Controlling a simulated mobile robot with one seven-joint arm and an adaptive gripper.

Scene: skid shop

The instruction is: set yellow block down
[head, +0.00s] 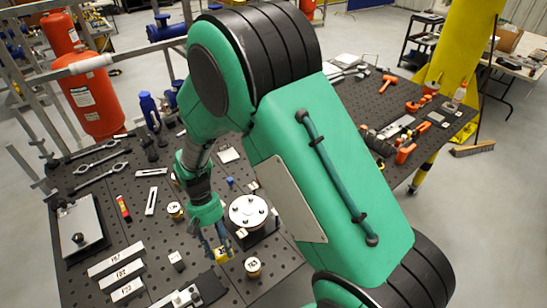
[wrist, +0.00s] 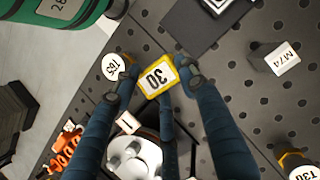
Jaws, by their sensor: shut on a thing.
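The yellow block (head: 223,254) has a white face and is held low over the dark perforated bench (head: 105,220). In the wrist view the yellow block (wrist: 157,78) shows the number 30 on its face. My gripper (head: 220,246) is shut on it, and in the wrist view the blue fingertips of my gripper (wrist: 158,76) lie at both sides of it. I cannot tell whether the block touches the bench.
A round metal flange (head: 248,211) is just behind the block. A labelled brass cylinder (head: 253,267) stands close at the right. A small block marked M74 (wrist: 280,57) and a black pad (head: 209,289) are nearby. Some bare bench shows between them.

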